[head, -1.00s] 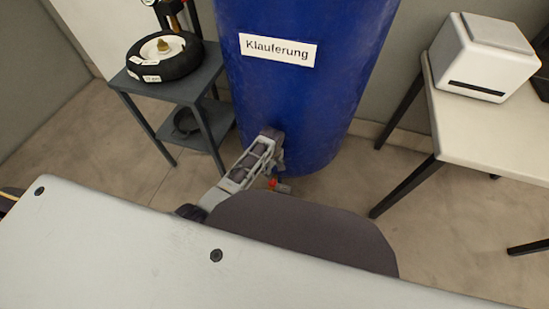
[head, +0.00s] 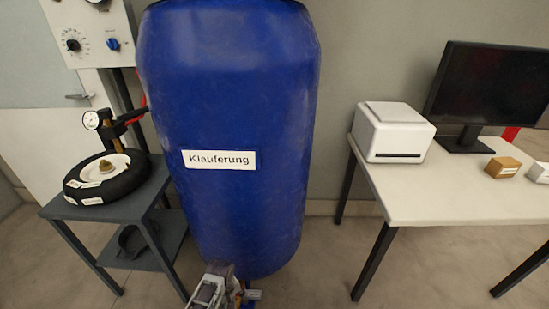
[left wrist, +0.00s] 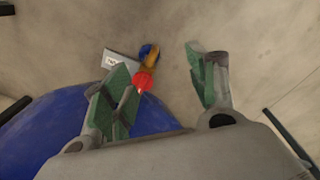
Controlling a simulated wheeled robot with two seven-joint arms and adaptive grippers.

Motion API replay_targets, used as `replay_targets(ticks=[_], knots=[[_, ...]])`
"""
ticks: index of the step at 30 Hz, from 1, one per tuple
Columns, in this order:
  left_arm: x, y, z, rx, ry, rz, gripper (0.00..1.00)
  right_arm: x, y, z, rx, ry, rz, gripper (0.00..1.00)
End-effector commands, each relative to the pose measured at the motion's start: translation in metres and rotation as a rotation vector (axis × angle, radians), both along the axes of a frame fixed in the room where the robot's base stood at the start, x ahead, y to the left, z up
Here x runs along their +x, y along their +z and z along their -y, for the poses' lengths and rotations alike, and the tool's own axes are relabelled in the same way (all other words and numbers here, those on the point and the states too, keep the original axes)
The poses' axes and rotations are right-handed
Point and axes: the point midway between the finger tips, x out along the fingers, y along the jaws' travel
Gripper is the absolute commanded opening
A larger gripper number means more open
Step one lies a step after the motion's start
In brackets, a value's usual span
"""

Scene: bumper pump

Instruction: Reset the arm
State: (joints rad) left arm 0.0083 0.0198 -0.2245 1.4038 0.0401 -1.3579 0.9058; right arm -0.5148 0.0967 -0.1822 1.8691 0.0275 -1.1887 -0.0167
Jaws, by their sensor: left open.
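My left gripper (head: 218,285) shows at the bottom edge of the head view, in front of the foot of the blue barrel (head: 235,110). In the left wrist view its two green-padded fingers (left wrist: 160,68) are spread apart with nothing held between them. A small red, yellow and blue fitting (left wrist: 146,72) with a labelled grey tag (left wrist: 119,63) lies beyond the left finger, close to the barrel's curved side (left wrist: 50,130). I cannot tell whether the finger touches the fitting. My right gripper is not in view.
A dark grey cart (head: 112,222) with a black tyre (head: 107,180) and a gauge pump (head: 110,125) stands left of the barrel. A white table (head: 450,205) with a white box (head: 392,132) and a monitor (head: 490,90) stands right. Floor between barrel and table is clear.

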Motion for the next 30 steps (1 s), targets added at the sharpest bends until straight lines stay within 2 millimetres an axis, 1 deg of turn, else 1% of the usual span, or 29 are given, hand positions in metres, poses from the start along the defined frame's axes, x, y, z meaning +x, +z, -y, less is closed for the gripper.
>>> replay_targets(ticks=[1, 10, 21, 24, 30], knots=[[-0.011, -0.003, -0.002, 0.000, -0.039, 0.002, 0.58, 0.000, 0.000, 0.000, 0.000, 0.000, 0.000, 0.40], [-0.060, -0.009, -0.010, 0.004, -0.304, 0.043, 0.58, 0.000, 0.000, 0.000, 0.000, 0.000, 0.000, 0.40], [-0.118, -0.004, -0.020, 0.025, -0.627, 0.094, 0.58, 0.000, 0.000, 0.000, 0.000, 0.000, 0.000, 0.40], [-0.130, -0.001, -0.021, 0.031, -0.695, 0.105, 0.58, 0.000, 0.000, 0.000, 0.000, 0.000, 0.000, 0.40], [-0.145, 0.003, -0.024, 0.041, -0.789, 0.121, 0.58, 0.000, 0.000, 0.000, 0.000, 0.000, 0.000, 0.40]])
